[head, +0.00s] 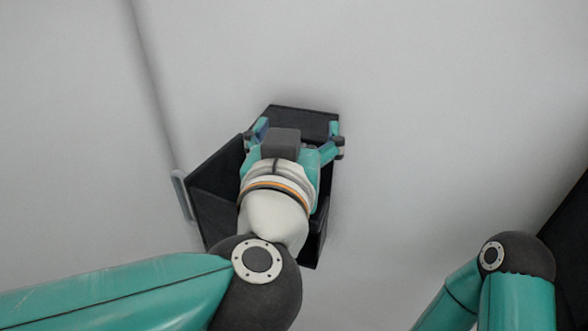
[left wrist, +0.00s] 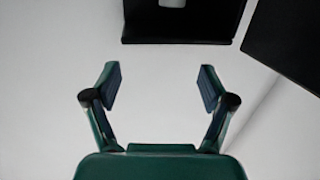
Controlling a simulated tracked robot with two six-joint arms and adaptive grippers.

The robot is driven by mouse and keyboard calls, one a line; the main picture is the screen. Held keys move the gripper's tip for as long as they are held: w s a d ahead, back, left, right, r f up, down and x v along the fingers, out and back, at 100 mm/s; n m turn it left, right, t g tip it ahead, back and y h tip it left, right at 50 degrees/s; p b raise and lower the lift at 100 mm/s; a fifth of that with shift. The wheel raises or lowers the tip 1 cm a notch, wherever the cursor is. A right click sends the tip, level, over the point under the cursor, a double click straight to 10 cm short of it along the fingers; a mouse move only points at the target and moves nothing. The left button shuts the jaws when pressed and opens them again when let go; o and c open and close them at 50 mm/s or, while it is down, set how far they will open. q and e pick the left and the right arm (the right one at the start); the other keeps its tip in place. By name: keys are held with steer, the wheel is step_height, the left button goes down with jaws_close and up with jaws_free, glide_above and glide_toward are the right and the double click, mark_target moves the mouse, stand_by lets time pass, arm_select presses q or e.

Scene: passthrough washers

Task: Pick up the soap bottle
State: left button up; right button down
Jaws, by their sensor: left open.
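No soap bottle can be made out for certain. In the left wrist view a small pale grey thing (left wrist: 172,3) shows at the top edge, against a dark container, cut off by the frame; I cannot tell whether it is the bottle. My left gripper (head: 297,135) is over the black open container in the head view and hides much of its inside. In the left wrist view the same gripper (left wrist: 160,80) is open, with nothing between its fingers. My right gripper is out of view; only part of that arm shows at the lower right.
The black container (head: 213,205) has angled walls and stands on a pale grey surface. A grey handle-like loop (head: 183,195) is at its left side. Another dark panel (left wrist: 297,45) is at the right of the left wrist view. The pale surface around is mostly clear.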

arm_select(q)
step_height(320, 180, down, 8)
steer(key=b, duration=0.2)
steer(key=shift+w+d+r+p, duration=0.15)
steer(key=shift+w+p, duration=0.1)
steer(key=shift+w, duration=1.65)
steer(key=shift+w+a+r+p, duration=0.1)
steer(key=shift+w+r+p, duration=0.1)
steer(key=shift+w, duration=1.65)
steer(key=shift+s, duration=0.1)
steer(key=c, duration=1.2)
steer(key=shift+o, duration=0.2)
